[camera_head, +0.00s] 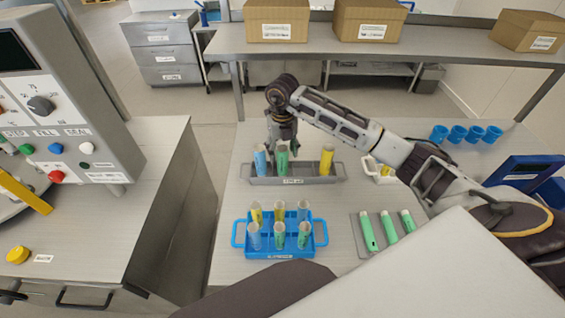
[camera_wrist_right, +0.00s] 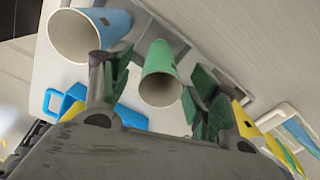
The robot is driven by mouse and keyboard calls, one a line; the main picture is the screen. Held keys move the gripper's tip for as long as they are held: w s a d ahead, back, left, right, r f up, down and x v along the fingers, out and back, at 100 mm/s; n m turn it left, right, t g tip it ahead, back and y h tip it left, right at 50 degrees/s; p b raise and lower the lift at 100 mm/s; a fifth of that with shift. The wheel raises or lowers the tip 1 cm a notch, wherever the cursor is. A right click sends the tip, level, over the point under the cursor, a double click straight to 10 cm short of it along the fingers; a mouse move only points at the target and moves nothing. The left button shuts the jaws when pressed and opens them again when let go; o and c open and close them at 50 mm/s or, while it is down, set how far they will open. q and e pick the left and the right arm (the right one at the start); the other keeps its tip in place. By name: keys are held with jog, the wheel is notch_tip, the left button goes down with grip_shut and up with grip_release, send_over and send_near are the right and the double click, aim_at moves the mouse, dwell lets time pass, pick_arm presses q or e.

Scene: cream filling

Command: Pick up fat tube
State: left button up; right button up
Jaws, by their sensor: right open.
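Three fat tubes, blue (camera_head: 261,160), green (camera_head: 282,163) and yellow (camera_head: 326,160), stand upright in a grey rack (camera_head: 291,181) on the table. My right gripper (camera_head: 282,143) is above and behind the green tube in the head view. In the right wrist view my right gripper (camera_wrist_right: 160,88) is open, with its green-padded fingers on either side of the green tube (camera_wrist_right: 161,72). Nothing is held. The blue tube (camera_wrist_right: 90,32) lies outside the left finger there. I cannot tell whether the fingers touch the green tube. My left gripper is not in view.
A blue rack (camera_head: 283,250) with several thinner tubes stands in front of the grey rack. A grey tray (camera_head: 362,243) with green-labelled tubes lies to its right. Several blue cups (camera_head: 457,134) stand at the back right. A control machine (camera_head: 75,90) stands at the left.

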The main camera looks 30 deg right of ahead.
aim_at(283, 162)
jog(key=shift+f+p, duration=0.4)
jog(key=shift+f, duration=2.35)
jog(key=c, duration=0.8)
